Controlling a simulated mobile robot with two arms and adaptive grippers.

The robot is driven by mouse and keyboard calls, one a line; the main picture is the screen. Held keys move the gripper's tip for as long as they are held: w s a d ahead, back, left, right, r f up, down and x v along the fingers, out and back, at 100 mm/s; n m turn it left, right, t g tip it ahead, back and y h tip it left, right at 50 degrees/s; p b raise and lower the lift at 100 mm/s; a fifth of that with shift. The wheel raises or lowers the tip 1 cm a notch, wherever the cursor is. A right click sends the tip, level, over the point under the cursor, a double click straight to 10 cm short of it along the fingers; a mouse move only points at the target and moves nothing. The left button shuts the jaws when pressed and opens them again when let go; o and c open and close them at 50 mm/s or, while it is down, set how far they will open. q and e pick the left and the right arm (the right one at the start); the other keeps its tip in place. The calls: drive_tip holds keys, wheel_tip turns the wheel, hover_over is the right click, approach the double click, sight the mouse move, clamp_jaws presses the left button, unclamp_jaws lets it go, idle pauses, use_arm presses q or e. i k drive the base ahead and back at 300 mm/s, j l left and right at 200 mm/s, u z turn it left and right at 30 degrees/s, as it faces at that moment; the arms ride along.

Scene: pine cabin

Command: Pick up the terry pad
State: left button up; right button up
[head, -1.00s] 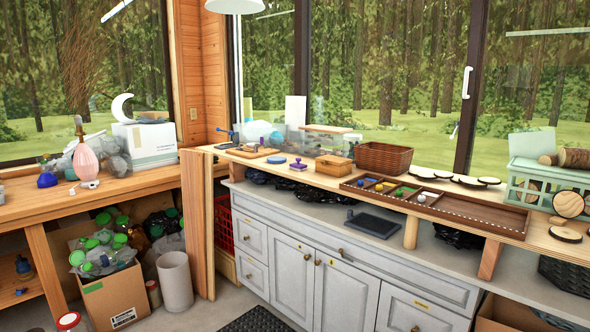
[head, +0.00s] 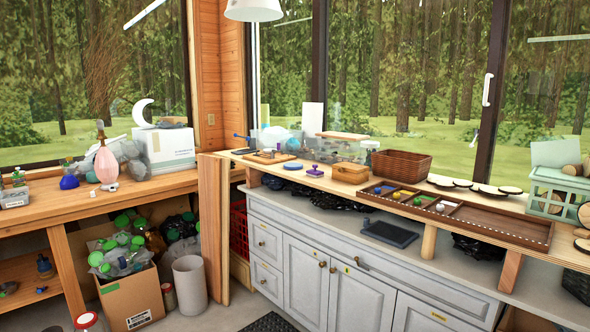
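I cannot tell for sure which thing is the terry pad. A small flat blue disc (head: 293,166) lies on the wooden shelf board (head: 340,186) under the window, left of a purple knobbed piece (head: 314,170). A small brown folded-looking item (head: 173,121) lies on top of the white box (head: 168,147) on the left bench; its material is too small to make out. Neither of my grippers is in view.
A wooden block (head: 350,172), a wicker basket (head: 402,164) and a long divided tray (head: 470,220) crowd the shelf board. A pink bottle (head: 106,162) stands on the left bench (head: 100,205). A cardboard box of bottles (head: 131,299) and a white bin (head: 189,281) stand on the floor.

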sight(315, 172)
drive_tip(key=j, duration=0.65)
drive_tip(key=i+j, duration=0.1)
drive_tip(key=j, duration=0.5)
drive_tip(key=i+j, duration=1.2)
drive_tip(key=i, duration=0.2)
